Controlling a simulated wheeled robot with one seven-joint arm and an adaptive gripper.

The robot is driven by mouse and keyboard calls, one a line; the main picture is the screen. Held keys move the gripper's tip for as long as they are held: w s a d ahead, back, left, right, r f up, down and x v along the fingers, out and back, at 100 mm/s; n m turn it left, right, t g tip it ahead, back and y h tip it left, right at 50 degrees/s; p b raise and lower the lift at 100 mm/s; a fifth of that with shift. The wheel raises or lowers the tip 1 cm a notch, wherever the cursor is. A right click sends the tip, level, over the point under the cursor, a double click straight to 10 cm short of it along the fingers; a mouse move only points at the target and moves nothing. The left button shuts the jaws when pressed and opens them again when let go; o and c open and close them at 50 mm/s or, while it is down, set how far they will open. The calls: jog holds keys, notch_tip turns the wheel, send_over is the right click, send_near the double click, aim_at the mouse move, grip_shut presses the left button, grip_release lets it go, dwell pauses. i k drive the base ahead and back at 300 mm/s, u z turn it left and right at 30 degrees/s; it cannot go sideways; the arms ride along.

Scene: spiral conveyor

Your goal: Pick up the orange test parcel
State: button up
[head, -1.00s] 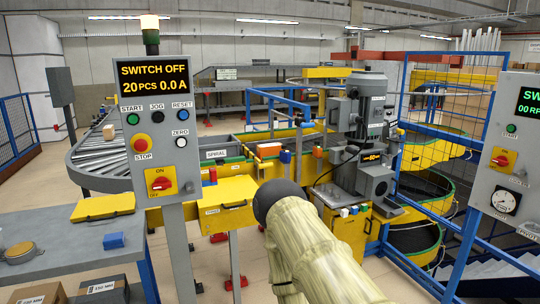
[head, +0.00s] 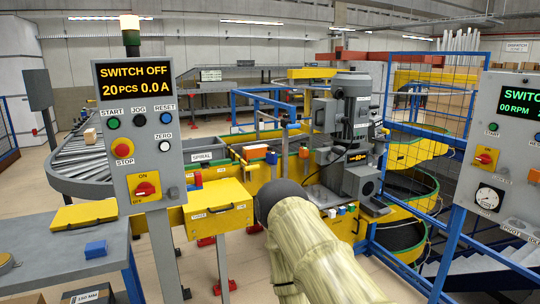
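The orange test parcel (head: 254,151) appears as a small orange box near the yellow-sided conveyor, right of the SPIRAL sign (head: 202,156). A small blue item (head: 271,158) is just to its right, and green shows at its lower edge. I cannot tell exactly what the parcel rests on. My arm, with a dark rounded end and a pale sleeve, fills the lower middle of the view. My gripper is not visible in this view, so its state does not show.
A control post (head: 140,115) stands at left, above a grey bench (head: 60,240) with a blue block (head: 95,248). A grey drill-like machine (head: 350,130) stands right of the parcel. A blue mesh fence (head: 425,110) and second panel (head: 505,150) are on the right.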

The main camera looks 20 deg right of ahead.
aim_at(252, 151)
jog(key=z, duration=0.6)
jog(key=i, duration=0.95)
jog(key=z, duration=0.35)
jog(key=i, duration=1.05)
jog(key=u, duration=0.4)
